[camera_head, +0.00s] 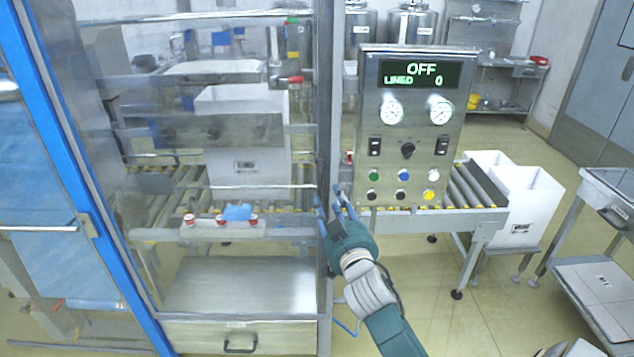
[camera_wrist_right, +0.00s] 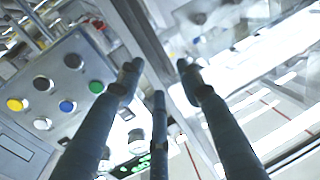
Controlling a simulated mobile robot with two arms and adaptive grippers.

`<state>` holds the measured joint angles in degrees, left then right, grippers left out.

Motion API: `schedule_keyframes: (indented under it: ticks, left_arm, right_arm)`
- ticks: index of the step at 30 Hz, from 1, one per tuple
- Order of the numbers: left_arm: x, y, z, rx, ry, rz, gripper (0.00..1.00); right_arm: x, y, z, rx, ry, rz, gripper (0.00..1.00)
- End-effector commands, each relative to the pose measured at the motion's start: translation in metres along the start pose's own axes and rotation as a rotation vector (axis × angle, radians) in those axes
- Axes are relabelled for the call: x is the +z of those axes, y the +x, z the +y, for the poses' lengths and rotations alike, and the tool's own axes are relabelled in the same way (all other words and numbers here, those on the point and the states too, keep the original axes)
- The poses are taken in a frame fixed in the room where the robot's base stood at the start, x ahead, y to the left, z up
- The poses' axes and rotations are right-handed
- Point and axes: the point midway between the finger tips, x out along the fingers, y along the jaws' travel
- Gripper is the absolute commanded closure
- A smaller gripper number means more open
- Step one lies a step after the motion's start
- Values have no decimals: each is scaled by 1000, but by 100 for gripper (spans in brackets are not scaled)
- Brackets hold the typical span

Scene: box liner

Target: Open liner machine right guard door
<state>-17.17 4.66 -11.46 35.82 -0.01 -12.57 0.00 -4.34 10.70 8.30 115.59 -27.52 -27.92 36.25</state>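The liner machine has a clear guard panel (camera_head: 140,100) in front, between a blue frame post (camera_head: 75,180) and a steel upright (camera_head: 325,90). I cannot tell for certain which panel is the right guard door, or whether it is shut. My right gripper (camera_head: 334,198) is at the steel upright, fingers pointing away and up. In the right wrist view its three fingers (camera_wrist_right: 157,78) are spread, with nothing visible between them. The upright (camera_wrist_right: 145,40) passes behind the fingertips; contact cannot be told. No handle shows clearly there. My left gripper is not in view.
The control panel (camera_head: 412,120) reads OFF and stands just right of my right gripper. A white box (camera_head: 240,140) sits on the roller conveyor inside the machine. White bins (camera_head: 520,205) and a steel cart (camera_head: 600,290) stand at the right. Floor is clear in front of the conveyor.

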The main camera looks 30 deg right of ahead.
Motion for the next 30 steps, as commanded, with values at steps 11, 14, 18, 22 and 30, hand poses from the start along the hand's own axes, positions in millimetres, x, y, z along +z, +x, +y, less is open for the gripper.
schedule_keyframes:
  ticks: [11, 14, 18, 22, 30]
  left_arm:
    - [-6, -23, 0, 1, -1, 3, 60]
    - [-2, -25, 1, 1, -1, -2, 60]
    - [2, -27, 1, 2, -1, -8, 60]
    - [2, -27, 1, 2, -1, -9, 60]
    - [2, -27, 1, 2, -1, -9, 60]
  right_arm:
    - [-3, 70, 0, 0, -3, -1, 63]
    - [-1, 82, 0, 0, -1, -2, 63]
    - [0, 92, -1, -1, -2, -1, 63]
    - [1, 95, -1, -1, -1, -2, 63]
    - [1, 95, -1, -2, -2, -2, 75]
